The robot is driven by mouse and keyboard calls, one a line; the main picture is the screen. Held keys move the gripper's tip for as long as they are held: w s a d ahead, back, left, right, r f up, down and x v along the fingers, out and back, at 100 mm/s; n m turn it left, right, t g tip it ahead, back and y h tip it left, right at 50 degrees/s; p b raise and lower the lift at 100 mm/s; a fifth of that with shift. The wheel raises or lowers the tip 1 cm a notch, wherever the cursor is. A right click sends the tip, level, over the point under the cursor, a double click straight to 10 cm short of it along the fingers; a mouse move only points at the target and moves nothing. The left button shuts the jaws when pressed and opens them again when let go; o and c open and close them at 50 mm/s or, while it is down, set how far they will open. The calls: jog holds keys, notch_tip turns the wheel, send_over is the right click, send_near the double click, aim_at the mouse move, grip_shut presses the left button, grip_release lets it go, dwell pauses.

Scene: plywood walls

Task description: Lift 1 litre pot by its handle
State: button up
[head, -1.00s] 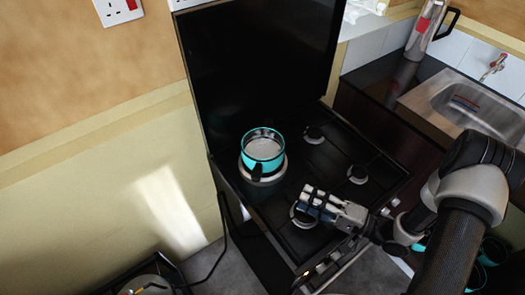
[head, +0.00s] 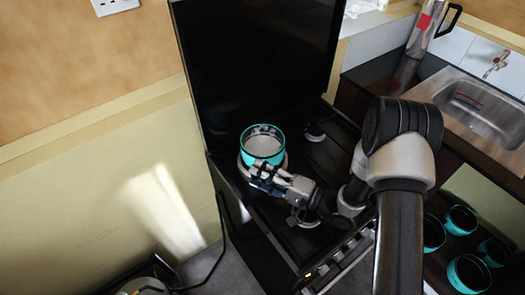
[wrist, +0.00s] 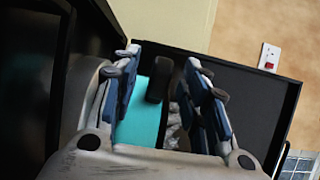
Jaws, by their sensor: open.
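The 1 litre pot (head: 262,143) is turquoise with a pale inside and stands upright on the back left burner of the black stove. Its turquoise side (wrist: 143,112) also shows in the wrist view, with the black handle (wrist: 159,80) pointing toward the camera. My gripper (head: 262,176) is at the near side of the pot in the head view and hides the handle there. In the wrist view my gripper (wrist: 168,85) is open, with a blue-padded finger on each side of the handle. I cannot tell whether a finger touches it.
The stove's raised black lid (head: 255,70) stands behind the pot. Another burner (head: 315,133) is empty to the right. A sink (head: 480,110) lies at the right, and several turquoise pots (head: 468,273) stand on a lower shelf.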

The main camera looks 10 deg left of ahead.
jog(key=shift+w+a, duration=0.15)
jog(key=shift+a, duration=0.4)
jog(key=shift+c, duration=0.6)
grip_shut()
jog(key=shift+r, duration=0.1)
